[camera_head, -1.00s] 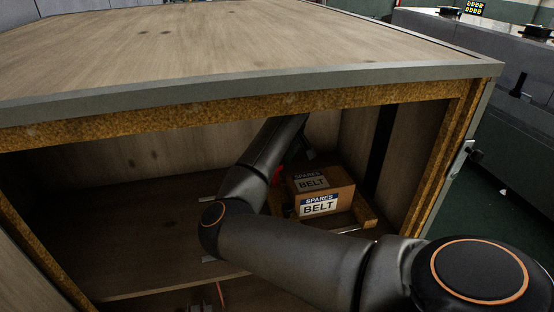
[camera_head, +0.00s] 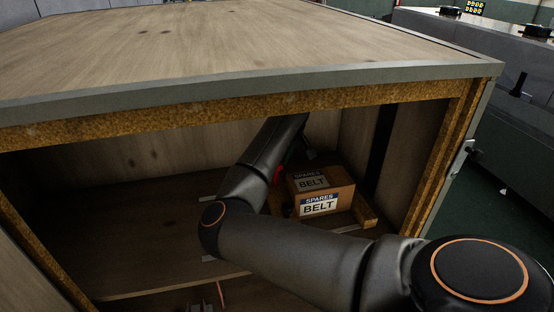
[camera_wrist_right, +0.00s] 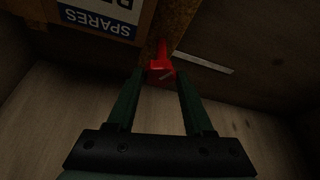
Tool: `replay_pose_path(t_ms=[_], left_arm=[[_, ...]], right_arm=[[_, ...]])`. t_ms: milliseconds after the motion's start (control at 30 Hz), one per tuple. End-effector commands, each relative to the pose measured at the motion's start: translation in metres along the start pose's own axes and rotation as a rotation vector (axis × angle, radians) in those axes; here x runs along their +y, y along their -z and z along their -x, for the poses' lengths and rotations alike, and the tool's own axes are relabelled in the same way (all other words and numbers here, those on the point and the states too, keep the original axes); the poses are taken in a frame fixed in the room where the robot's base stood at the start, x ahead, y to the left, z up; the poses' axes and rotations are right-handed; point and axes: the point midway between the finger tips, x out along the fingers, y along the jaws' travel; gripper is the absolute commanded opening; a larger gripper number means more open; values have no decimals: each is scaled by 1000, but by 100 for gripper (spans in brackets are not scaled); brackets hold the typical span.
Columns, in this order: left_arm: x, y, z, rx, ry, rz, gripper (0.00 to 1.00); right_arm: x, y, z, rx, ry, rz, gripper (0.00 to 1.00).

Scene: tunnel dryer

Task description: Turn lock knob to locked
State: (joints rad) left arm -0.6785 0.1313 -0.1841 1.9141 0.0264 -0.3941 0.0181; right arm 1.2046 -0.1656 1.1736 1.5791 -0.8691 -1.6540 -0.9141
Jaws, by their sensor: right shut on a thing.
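A red knob (camera_wrist_right: 160,70) shows between the fingertips of my right gripper (camera_wrist_right: 160,76) in the right wrist view. The gripper is shut on it, with one dark green finger at each side. A bit of red also shows in the head view (camera_head: 278,175), partly hidden beside my right arm. I cannot read whether the knob stands at locked. My left gripper is not in view.
A cardboard box labelled SPARES BELT (camera_head: 320,190) stands inside the cabinet (camera_head: 250,75), close to my forearm and the knob; it also shows in the wrist view (camera_wrist_right: 100,15). The cabinet's top edge hangs over the arm. The shelf's left part is clear.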

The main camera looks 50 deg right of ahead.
Motion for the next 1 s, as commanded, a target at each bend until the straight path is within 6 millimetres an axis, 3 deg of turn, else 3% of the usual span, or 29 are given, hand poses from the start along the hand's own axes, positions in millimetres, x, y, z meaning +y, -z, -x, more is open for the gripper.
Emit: replay_pose_path(t_ms=[467,1000], left_arm=[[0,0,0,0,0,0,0],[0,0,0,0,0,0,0]], right_arm=[[-2,0,0,-2,-49,-115,0],[-5,2,-1,-1,-236,-560,0]])
